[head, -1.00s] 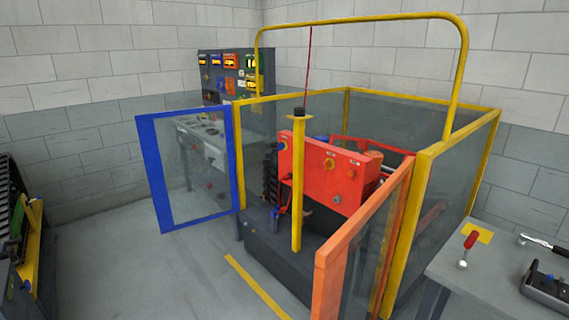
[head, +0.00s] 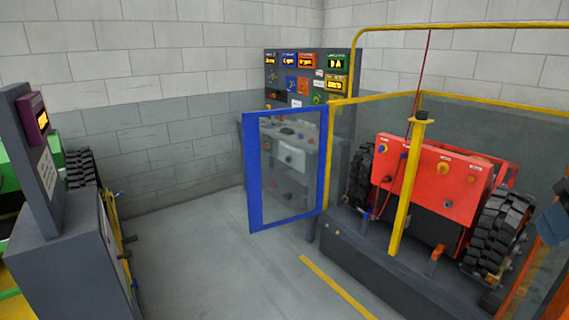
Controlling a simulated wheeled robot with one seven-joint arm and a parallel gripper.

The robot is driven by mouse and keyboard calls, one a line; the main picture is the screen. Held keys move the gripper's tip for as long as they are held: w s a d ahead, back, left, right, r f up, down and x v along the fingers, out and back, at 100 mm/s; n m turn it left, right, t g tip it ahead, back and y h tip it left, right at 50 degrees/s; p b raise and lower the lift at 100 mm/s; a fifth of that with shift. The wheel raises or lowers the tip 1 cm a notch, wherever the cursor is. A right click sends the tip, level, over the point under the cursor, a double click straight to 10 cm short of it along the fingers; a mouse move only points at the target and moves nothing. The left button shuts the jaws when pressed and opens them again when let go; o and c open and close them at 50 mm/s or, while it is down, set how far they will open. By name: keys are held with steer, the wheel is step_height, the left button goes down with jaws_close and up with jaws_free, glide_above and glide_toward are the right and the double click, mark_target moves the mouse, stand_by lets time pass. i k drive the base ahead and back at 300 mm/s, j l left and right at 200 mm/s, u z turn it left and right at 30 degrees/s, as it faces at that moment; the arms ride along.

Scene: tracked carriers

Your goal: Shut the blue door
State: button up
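The blue door (head: 253,180) is a clear pane in a blue frame. It stands open, swung out to the left from the yellow-framed enclosure. Its right edge meets the enclosure's left corner by a yellow post (head: 331,150), and its left edge is free. A yellow centre post (head: 408,190) stands at the front opening, to the right of the door and apart from it. My gripper is not in view.
A red tracked carrier (head: 430,178) stands inside the enclosure. An orange door frame (head: 552,290) cuts into the lower right. A grey console (head: 65,260) stands at the left. Grey floor (head: 215,270) lies clear between console and blue door. A dark piece (head: 552,222), unclear, shows at the right edge.

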mark_target(250, 122)
steer(key=i+j+u, duration=0.1)
steer(key=i+j, duration=0.25)
steer(key=i+j+u, duration=0.1)
steer(key=i+j, duration=0.2)
steer(key=i, duration=0.15)
steer(key=i+j+u, duration=0.1)
steer(key=i+j, duration=0.2)
steer(key=i+j+u, duration=0.1)
steer(key=i, duration=0.45)
steer(key=i+j+u, duration=0.15)
steer(key=i, duration=0.8)
steer(key=i+j+u, duration=0.15)
steer(key=i, duration=0.85)
